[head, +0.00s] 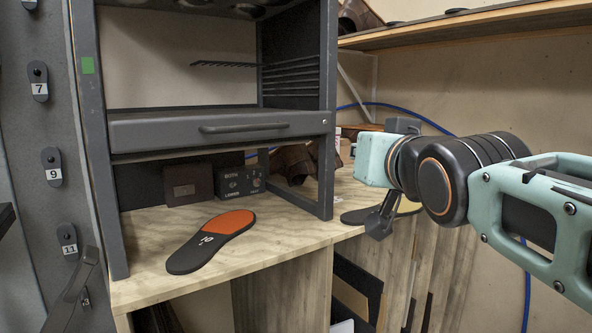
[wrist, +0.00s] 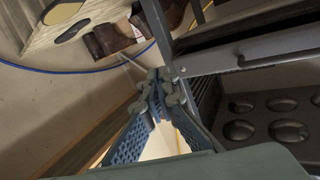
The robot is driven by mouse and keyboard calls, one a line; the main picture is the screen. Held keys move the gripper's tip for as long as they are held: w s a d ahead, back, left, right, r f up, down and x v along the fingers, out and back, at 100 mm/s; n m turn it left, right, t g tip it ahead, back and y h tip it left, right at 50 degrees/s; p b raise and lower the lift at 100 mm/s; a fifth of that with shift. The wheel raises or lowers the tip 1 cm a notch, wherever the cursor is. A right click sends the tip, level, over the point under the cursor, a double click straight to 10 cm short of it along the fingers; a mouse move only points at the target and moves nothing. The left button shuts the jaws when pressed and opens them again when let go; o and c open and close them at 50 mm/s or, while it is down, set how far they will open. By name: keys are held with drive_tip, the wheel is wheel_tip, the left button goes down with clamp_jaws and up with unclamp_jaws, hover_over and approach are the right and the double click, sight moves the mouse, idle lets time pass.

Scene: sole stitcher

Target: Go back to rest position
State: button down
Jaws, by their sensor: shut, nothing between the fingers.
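My gripper (head: 381,222) hangs at the end of my teal and black arm, right of the grey metal rack (head: 328,170), in front of the bench top. In the wrist view its blue perforated fingers meet at the tips (wrist: 160,88), shut with nothing between them. In the head view most of the fingers are hidden by the arm.
The rack's drawer (head: 220,127) is closed, its handle also showing in the wrist view (wrist: 280,60). Another dark insole (head: 362,214) lies behind my gripper. Numbered insoles hang at left. A shelf (head: 470,22) runs overhead.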

drive_tip(key=s+d+f+g+h+p, duration=0.1)
drive_tip(key=s+f+g, duration=0.3)
drive_tip(key=s+f, duration=0.45)
drive_tip(key=s+d+f+g, duration=0.1)
drive_tip(key=s+f+g, duration=0.35)
drive_tip(key=f, duration=0.65)
drive_tip(key=s+d+f+g+h+p, duration=0.1)
drive_tip(key=s+f+g, duration=0.2)
drive_tip(key=s+f, duration=0.6)
wheel_tip(320, 180, up, 11)
drive_tip(key=w+p, duration=0.2)
drive_tip(key=p, duration=0.8)
drive_tip(key=shift+a+f+p, duration=0.2)
drive_tip(key=shift+p, duration=0.1)
